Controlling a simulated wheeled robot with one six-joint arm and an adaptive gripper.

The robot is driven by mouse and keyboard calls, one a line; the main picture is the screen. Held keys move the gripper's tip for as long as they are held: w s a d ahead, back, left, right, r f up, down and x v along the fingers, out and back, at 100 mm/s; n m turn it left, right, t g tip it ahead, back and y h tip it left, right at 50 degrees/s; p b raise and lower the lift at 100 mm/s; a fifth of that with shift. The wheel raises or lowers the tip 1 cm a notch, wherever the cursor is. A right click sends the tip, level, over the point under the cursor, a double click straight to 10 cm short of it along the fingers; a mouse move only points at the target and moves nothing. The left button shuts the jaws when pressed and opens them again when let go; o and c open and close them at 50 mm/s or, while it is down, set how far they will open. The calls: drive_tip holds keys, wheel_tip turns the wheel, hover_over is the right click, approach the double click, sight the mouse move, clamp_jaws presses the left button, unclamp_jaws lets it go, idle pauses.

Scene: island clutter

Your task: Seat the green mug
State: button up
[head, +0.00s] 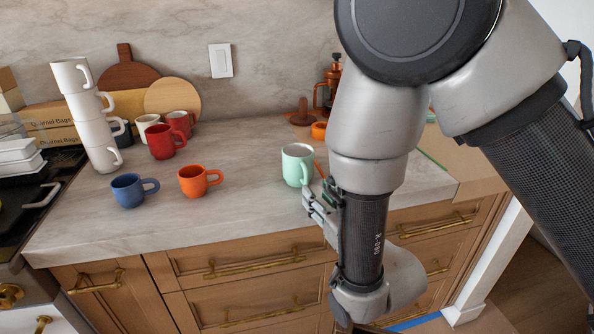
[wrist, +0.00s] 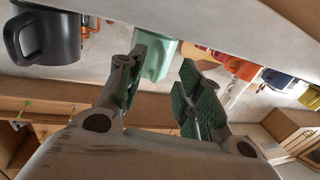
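The green mug (head: 294,166) stands upright on the counter, right of the orange mug, in the head view. My gripper (head: 322,200) is at the counter's front edge, just right of and in front of the green mug. In the wrist view, which looks upside down, my gripper (wrist: 164,66) has its two fingers spread apart with nothing held between them. The green mug (wrist: 158,64) shows beyond the fingertips, partly hidden by the left finger. I cannot tell whether that finger touches it.
An orange mug (head: 195,181), a blue mug (head: 130,190) and a red mug (head: 163,142) stand to the left. A tall stack of white mugs (head: 89,119) is farther left. A dark mug (wrist: 42,38) shows at the wrist view's left. Some counter behind the green mug is clear.

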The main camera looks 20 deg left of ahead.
sight(308, 184)
drive_tip(key=x, duration=0.6)
drive_tip(key=shift+a, duration=0.15)
clamp_jaws()
